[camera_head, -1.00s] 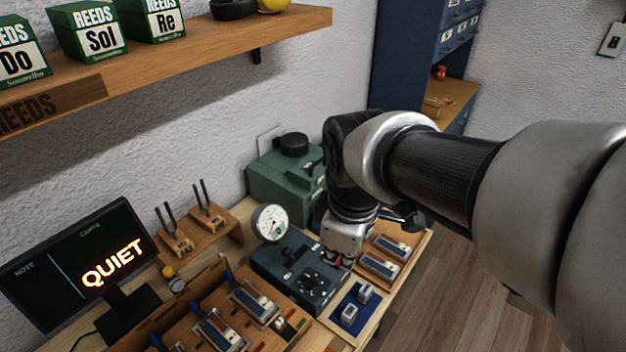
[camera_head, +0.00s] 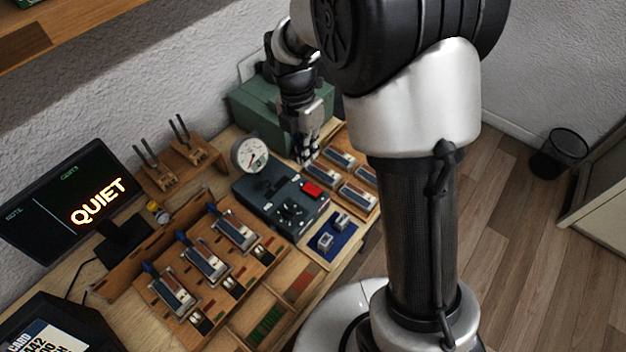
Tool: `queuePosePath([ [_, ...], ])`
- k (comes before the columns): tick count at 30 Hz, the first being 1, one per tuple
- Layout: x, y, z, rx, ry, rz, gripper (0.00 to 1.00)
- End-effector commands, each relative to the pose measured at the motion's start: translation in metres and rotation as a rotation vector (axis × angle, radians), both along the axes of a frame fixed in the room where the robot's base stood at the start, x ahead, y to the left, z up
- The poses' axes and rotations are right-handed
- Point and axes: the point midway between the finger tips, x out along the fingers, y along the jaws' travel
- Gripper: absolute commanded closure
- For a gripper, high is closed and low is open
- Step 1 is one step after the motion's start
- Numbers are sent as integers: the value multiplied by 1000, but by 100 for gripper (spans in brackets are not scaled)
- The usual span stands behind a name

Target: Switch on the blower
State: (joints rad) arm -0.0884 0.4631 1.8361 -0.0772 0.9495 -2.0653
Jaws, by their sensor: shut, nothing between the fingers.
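A dark control box (camera_head: 268,208) with a bright red switch (camera_head: 312,189), a black knob and a round white gauge (camera_head: 250,154) sits on the bench. A green machine housing (camera_head: 258,108) stands behind it against the wall, partly hidden by my arm; I cannot tell for sure that it is the blower. My gripper (camera_head: 304,160) is shut and empty, pointing down just behind the red switch, apart from it in the picture. The switch's on or off position is too small to tell. The monitor (camera_head: 72,212) reads "QUIET".
Reed blocks lie in a wooden tray (camera_head: 342,141) right of the control box. A blue mat (camera_head: 347,238) with small metal blocks lies in front. A wooden rack with several reed blocks (camera_head: 207,262) and tuning forks (camera_head: 148,153) stand to the left. A shelf (camera_head: 70,32) overhangs top left.

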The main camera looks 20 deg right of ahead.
Motion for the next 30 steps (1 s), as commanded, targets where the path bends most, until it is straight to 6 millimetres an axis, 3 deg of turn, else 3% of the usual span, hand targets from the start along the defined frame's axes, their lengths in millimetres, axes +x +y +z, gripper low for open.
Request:
queuePosePath([
  [6,0,0,-2,0,0,-2,100],
  [10,-2,-1,-15,-1,2,-2,100],
  [24,-12,-8,-109,-1,2,-2,100],
  [30,-14,-10,-133,-1,1,-3,100],
])
